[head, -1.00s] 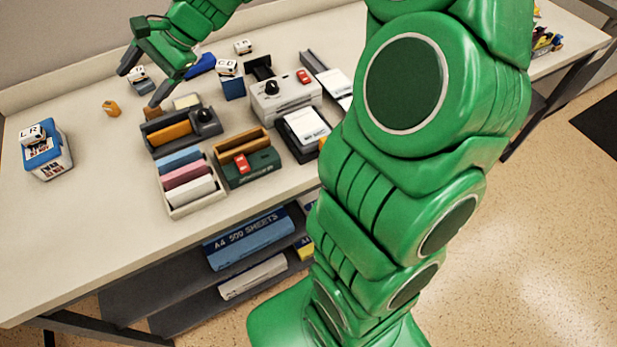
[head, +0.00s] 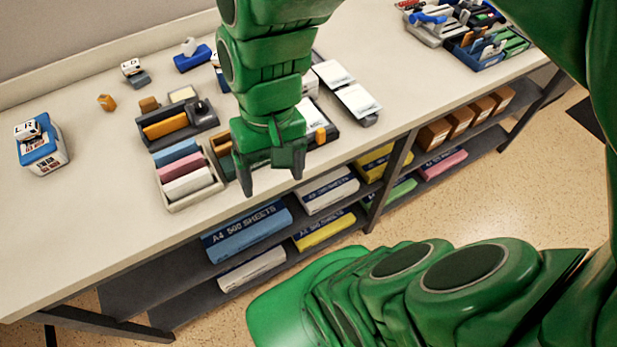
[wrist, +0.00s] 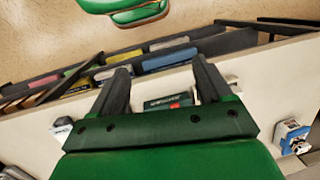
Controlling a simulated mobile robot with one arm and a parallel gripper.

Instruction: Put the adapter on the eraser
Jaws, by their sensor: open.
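I cannot tell for sure which piece is the adapter or the eraser. A small red piece (wrist: 178,104) lies on a dark green box (wrist: 155,103), showing between my fingers in the wrist view. My gripper (head: 270,190) is open and empty, pointing down over the table's front part. In the head view it hides most of that green box (head: 222,160) and the red piece. A pale block (head: 183,95) lies behind a dark grey holder (head: 178,128) with an orange block. A tray (head: 192,202) left of my gripper holds blue, pink and white blocks.
A blue and white box (head: 42,153) with a white lettered block on it stands at the left. A blue dispenser (head: 192,58) stands at the back. White cards (head: 357,100) lie right of my arm. The table's front left is clear. Paper packs (head: 248,230) fill the shelf below.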

